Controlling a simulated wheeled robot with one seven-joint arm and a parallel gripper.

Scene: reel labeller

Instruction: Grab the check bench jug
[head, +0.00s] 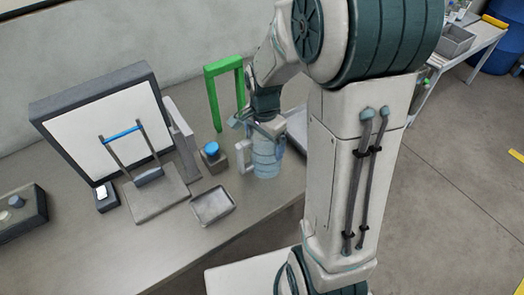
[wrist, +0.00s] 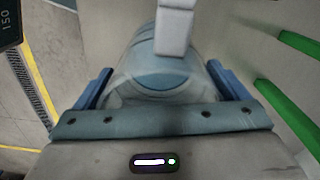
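The check bench jug (head: 265,160) is a clear bluish vessel with a pale handle at its left, upright at the bench's right part. My gripper (head: 262,127) is over it from above, hiding its top. In the wrist view the jug (wrist: 160,72) lies between my two blue fingers, with its pale handle (wrist: 175,28) at the far side. My gripper (wrist: 160,85) is open, one finger on each side of the jug; finger contact is not clear.
A green frame (head: 211,97) stands behind the jug. A blue-topped block (head: 211,152) and a shallow grey tray (head: 213,206) are to its left. Further left are a stand with a blue bar (head: 123,133) and a white panel (head: 85,125). Bare bench lies in front.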

